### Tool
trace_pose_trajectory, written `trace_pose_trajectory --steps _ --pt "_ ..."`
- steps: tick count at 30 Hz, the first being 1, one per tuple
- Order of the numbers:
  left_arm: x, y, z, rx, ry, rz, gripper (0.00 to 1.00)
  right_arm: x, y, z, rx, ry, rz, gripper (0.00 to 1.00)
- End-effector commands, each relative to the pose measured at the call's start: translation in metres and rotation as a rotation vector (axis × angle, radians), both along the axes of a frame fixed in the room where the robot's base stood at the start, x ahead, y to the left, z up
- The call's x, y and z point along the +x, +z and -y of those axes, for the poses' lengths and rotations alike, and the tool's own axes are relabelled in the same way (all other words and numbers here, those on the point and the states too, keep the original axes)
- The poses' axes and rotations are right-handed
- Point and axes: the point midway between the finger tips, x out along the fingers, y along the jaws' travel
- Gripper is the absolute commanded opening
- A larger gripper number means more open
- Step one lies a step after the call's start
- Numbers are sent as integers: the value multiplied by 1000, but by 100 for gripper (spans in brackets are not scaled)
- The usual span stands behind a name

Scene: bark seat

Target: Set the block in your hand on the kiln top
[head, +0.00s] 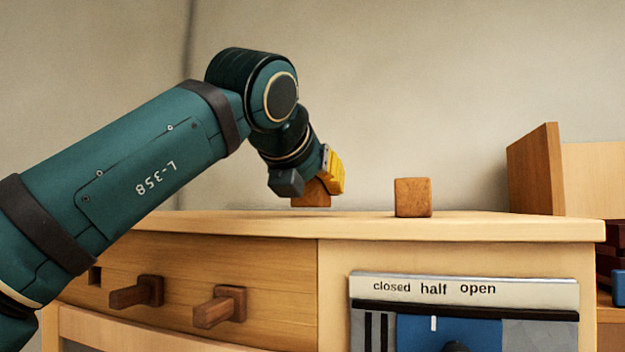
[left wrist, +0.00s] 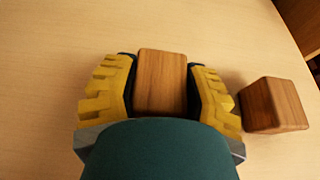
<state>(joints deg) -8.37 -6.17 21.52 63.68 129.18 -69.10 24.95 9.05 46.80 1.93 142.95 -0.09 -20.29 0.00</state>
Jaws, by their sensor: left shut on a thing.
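My left gripper (head: 318,178) reaches in from the left above the wooden top (head: 480,226), which I take for the kiln top. It is shut on a brown wooden block (head: 310,196), partly hidden by the fingers. In the left wrist view the held block (left wrist: 162,82) sits between the two yellow fingers (left wrist: 160,90). The held block is low over the top; I cannot tell whether it touches. A second brown block (head: 413,197) stands on the top, right of the gripper and apart from it. It also shows in the left wrist view (left wrist: 275,105). My right gripper is not in view.
A wooden panel (head: 533,170) stands upright at the right end. Below the top are wooden knobs (head: 219,307) on the left and a panel marked closed, half, open (head: 465,290) on the right. The top is clear between the second block and the upright panel.

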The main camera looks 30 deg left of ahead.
Motion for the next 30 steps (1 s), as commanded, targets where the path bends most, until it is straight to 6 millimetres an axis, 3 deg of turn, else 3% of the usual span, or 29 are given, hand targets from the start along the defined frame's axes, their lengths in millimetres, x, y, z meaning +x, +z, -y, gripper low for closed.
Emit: trace_pose_trajectory --steps 26,27,29,30 --pt "0 -13 0 0 0 0 6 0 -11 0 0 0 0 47" --pt "0 -13 0 0 0 0 60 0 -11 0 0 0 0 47" --pt "0 -13 0 0 0 0 80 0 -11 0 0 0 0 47" --pt "0 -13 0 0 0 0 80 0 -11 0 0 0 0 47"
